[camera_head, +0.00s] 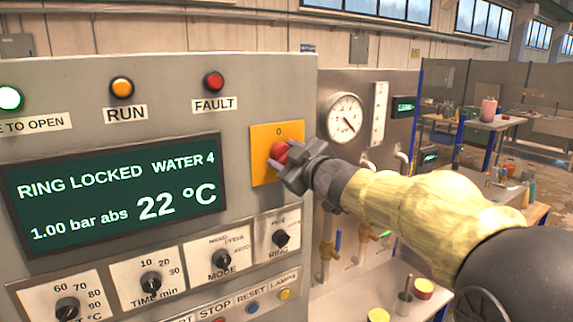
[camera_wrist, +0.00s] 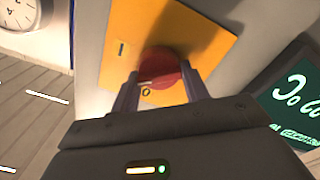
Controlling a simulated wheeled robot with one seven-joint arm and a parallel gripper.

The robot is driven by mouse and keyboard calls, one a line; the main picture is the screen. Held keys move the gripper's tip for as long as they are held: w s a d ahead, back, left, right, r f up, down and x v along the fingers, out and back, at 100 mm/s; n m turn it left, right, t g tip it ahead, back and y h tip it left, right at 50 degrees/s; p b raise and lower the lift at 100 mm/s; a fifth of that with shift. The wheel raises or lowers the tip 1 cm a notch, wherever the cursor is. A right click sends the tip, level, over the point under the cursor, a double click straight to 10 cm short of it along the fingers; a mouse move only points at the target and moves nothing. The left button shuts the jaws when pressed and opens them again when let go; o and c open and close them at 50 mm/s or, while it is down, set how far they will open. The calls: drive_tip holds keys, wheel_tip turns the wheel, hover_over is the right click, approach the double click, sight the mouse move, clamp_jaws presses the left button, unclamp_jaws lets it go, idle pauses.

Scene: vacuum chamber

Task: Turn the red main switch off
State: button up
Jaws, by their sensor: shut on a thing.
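The red main switch (camera_head: 279,152) is a round red knob on a yellow plate (camera_head: 263,137) at the right side of the control panel. My gripper (camera_head: 284,170) reaches in from the right and is shut on the knob. In the wrist view the red knob (camera_wrist: 162,75) sits between the two fingers of my gripper (camera_wrist: 160,92). The "0" mark shows just below the knob there, and a dark "I" mark shows at the upper left. The knob's handle is partly hidden by the fingers.
The panel display (camera_head: 118,192) reads "RING LOCKED WATER 4", "1.00 bar abs" and "22 °C". Lamps, rotary knobs and the RING knob (camera_head: 281,238) lie around the switch. A pressure gauge (camera_head: 343,117) and pipes stand behind my arm. A bench with small items lies lower right.

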drive_tip(key=n+b, duration=0.1)
drive_tip(key=n, duration=0.1)
drive_tip(key=n+b, duration=0.2)
drive_tip(key=n, duration=0.1)
drive_tip(key=shift+f+n, duration=0.25)
drive_tip(key=shift+n, duration=0.05)
drive_tip(key=n+b, duration=0.2)
drive_tip(key=n, duration=0.3)
idle(0.4)
drive_tip(key=o, duration=1)
drive_tip(key=shift+a, duration=0.1)
drive_tip(key=shift+s, duration=0.15)
drive_tip(key=b+v, duration=0.3)
drive_tip(key=v, duration=1.4)
drive_tip(key=shift+f, duration=0.1)
